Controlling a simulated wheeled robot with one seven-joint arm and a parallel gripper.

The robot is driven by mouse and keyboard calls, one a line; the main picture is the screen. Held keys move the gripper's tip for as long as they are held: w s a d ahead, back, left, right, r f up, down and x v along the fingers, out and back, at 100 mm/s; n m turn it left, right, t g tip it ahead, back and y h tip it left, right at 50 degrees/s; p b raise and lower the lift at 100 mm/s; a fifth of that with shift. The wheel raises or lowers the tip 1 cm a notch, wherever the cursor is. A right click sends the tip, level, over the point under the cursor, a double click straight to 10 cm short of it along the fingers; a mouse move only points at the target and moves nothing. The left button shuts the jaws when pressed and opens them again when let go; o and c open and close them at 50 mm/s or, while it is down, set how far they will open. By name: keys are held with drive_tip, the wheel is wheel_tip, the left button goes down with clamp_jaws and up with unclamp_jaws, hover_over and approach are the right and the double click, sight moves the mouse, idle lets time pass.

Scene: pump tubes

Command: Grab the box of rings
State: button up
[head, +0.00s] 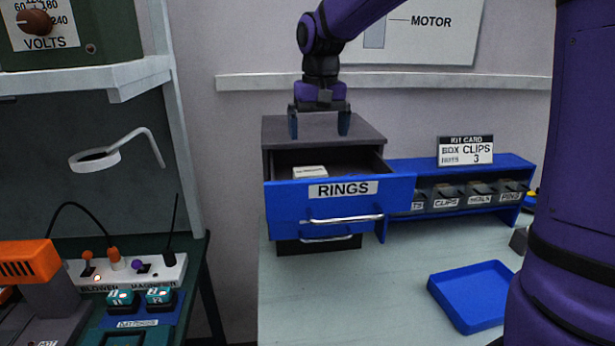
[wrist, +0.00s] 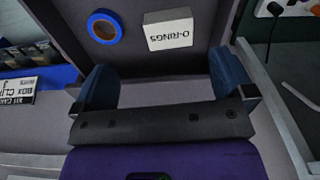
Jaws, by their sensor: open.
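The box of rings is a small white box (head: 310,172) lying in the open drawer (head: 285,208) labelled RINGS. In the wrist view the box (wrist: 171,32) reads O-RINGS and lies between the lines of the two fingers, beyond their tips. My gripper (head: 319,126) is open and empty, pointing down over the cabinet top, above and behind the box in the head view. The gripper (wrist: 165,80) also shows in the wrist view with its fingers wide apart. They do not touch the box.
A blue ring-shaped roll (wrist: 104,27) lies in the drawer beside the box. The grey cabinet top (head: 365,131) overhangs the drawer's back. A blue rack of bins (head: 500,163) with a kit card (head: 465,151) stands at right. An empty blue tray (head: 470,297) lies on the table.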

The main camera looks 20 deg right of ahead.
sight(310, 172)
drive_tip(key=w, duration=0.1)
drive_tip(key=w+f, duration=0.1)
drive_tip(key=shift+w+a+f, duration=0.2)
drive_tip(key=shift+w+a, duration=0.2)
drive_tip(key=shift+w+f, duration=0.2)
wheel_tip(310, 172, down, 5)
drive_tip(key=shift+s+f, duration=0.15)
drive_tip(key=shift+f, duration=1.25)
drive_tip(key=shift+s+f, duration=0.15)
drive_tip(key=shift+f, duration=1.25)
drive_tip(key=c, duration=0.8)
